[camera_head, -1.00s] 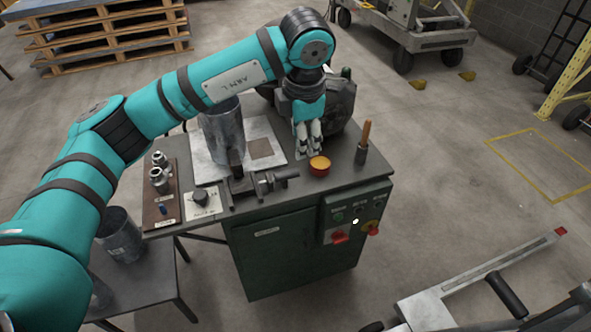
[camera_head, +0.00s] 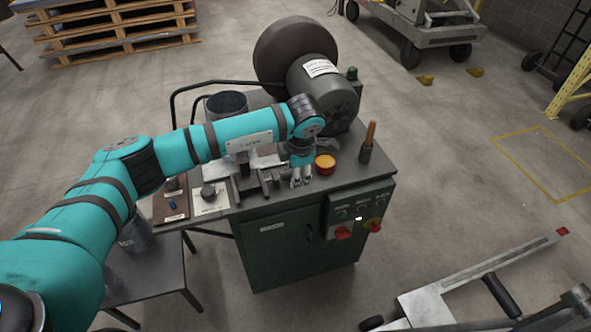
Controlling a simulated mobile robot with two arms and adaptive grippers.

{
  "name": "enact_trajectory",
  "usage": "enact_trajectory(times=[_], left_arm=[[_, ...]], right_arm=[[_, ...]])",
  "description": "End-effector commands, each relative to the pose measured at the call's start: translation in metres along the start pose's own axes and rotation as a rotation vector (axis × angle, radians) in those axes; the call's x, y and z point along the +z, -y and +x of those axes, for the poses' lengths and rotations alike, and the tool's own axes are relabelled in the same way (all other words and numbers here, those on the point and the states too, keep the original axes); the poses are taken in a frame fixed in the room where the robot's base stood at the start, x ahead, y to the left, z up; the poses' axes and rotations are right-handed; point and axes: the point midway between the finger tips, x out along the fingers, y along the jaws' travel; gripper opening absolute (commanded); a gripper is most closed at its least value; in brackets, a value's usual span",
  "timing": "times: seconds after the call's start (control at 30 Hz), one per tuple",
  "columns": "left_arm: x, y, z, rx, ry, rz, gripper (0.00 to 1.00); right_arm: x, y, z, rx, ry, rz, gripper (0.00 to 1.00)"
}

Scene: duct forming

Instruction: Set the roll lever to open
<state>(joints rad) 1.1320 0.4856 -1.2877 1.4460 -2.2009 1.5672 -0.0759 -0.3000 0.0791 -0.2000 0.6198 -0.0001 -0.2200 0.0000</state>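My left gripper (camera_head: 301,180) points down over the front part of the green bench's dark top (camera_head: 345,170). A lever-like part with a wooden handle (camera_head: 370,133) stands upright in a dark base at the bench's right. No readable label shows which part is the roll lever. My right gripper is out of view.
A large dark drum and motor housing (camera_head: 325,85) stands at the back of the bench. The front control panel has a red handle (camera_head: 343,233) and a red-yellow knob (camera_head: 373,225). A grey metal cylinder (camera_head: 227,106) is behind my forearm.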

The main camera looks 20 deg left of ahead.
Motion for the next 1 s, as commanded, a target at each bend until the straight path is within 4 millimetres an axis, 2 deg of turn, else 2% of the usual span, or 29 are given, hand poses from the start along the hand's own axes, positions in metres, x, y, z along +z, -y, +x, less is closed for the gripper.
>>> enact_trajectory(times=[0.13, 0.43, 0.8, 1.0], left_arm=[[0.000, 0.000, 0.011, -0.001, -0.001, -0.001, 0.46], [0.000, 0.000, 0.014, 0.000, 0.000, 0.001, 0.46], [0.000, 0.002, 0.014, -0.004, -0.001, 0.002, 0.00], [0.000, 0.004, 0.015, -0.009, -0.002, 0.004, 0.00]], right_arm=[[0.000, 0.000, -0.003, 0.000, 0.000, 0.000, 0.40], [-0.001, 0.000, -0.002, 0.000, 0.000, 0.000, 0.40], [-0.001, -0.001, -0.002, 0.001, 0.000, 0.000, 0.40], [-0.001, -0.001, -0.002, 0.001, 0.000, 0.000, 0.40]])
